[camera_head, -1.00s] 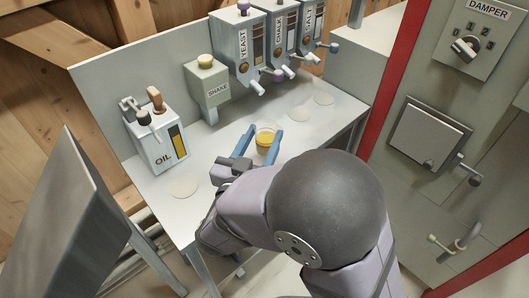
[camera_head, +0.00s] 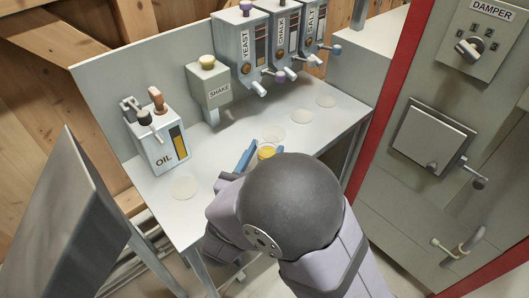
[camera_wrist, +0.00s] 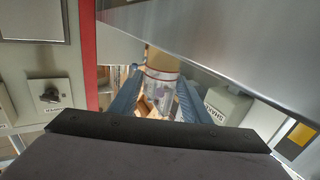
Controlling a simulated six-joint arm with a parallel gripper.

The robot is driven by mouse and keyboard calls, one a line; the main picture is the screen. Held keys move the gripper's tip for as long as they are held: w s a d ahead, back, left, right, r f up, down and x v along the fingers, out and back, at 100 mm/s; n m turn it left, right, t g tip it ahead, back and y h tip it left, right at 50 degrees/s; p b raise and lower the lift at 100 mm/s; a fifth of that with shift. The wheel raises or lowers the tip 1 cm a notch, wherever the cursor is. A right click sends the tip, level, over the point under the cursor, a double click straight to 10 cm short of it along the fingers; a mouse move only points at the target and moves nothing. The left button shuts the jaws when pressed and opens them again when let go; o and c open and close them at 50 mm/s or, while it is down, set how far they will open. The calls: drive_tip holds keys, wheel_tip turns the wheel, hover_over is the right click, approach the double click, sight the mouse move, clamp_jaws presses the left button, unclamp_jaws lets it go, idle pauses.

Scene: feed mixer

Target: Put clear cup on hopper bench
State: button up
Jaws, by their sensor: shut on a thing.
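The clear cup (camera_head: 266,151) has yellow contents and appears over the hopper bench (camera_head: 220,152) in the head view. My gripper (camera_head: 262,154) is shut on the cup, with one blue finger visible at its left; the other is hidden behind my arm. In the wrist view, the cup (camera_wrist: 161,88) sits between both blue fingers of my gripper (camera_wrist: 158,95). The cup's base is hidden in the head view, so I cannot tell whether it touches the bench.
Pale discs mark the bench, one (camera_head: 274,133) just behind the cup and one (camera_head: 183,187) at the left. The OIL can (camera_head: 160,145), SHAKE box (camera_head: 209,90) and YEAST hopper (camera_head: 240,48) line the back. A red post (camera_head: 385,110) stands at the right.

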drive_tip(key=o, duration=1.2)
drive_tip(key=shift+f, duration=0.1)
drive_tip(key=shift+r, duration=0.2)
drive_tip(key=v, duration=1.2)
